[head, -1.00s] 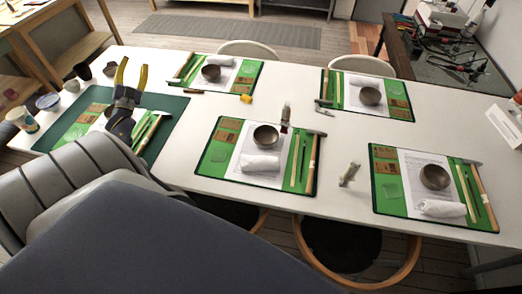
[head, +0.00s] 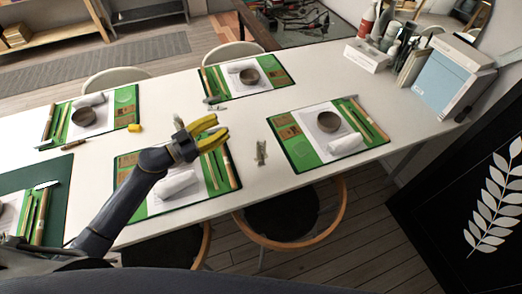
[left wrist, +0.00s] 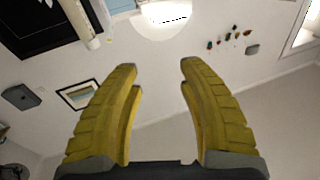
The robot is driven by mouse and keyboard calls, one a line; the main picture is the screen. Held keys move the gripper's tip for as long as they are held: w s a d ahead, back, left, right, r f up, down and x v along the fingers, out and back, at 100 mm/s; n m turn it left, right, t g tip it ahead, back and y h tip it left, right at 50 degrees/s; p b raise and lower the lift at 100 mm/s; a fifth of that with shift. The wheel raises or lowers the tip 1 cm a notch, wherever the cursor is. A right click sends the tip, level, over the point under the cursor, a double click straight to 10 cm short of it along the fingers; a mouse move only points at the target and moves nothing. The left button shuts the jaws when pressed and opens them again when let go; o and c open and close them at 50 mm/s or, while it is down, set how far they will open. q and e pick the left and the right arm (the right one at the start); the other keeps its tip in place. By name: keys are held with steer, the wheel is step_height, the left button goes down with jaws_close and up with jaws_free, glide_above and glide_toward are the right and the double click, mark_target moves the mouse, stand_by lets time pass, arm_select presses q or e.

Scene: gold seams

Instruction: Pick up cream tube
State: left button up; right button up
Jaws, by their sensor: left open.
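A small pale tube-like object (head: 261,152), which looks like the cream tube, stands on the white table between the two front green mats. My left gripper (head: 221,131) is open, its yellow fingers pointing right over the front middle mat, left of the tube and apart from it. In the left wrist view the open yellow fingers (left wrist: 160,75) have nothing between them; the camera faces the ceiling and walls, so no tube shows there. My right gripper is not in view.
Green mats with bowls, rolled white cloths and sticks lie around the white table (head: 230,207). The front right mat (head: 299,155) is just right of the tube. A yellow-ended tool (head: 134,128) lies left. Chairs stand along the table's edges.

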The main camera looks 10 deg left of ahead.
mark_target(259, 143)
arm_select(q)
steer(key=s+d+f+g+h, duration=0.1)
steer(key=s+d+f+g, duration=0.3)
steer(key=d, duration=0.4)
steer(key=shift+m+t, duration=0.4)
steer(key=shift+t, duration=0.3)
steer(key=shift+s+d+x, duration=0.1)
steer(key=shift+s+x, duration=0.1)
steer(key=shift+x, duration=0.9)
steer(key=shift+s+d+x, duration=0.15)
steer(key=shift+x, duration=0.95)
steer(key=shift+s+d+x, duration=0.1)
steer(key=shift+s+x, duration=0.1)
steer(key=shift+x, duration=0.9)
steer(key=shift+r, duration=0.1)
steer(key=shift+c, duration=0.3)
jaws_close()
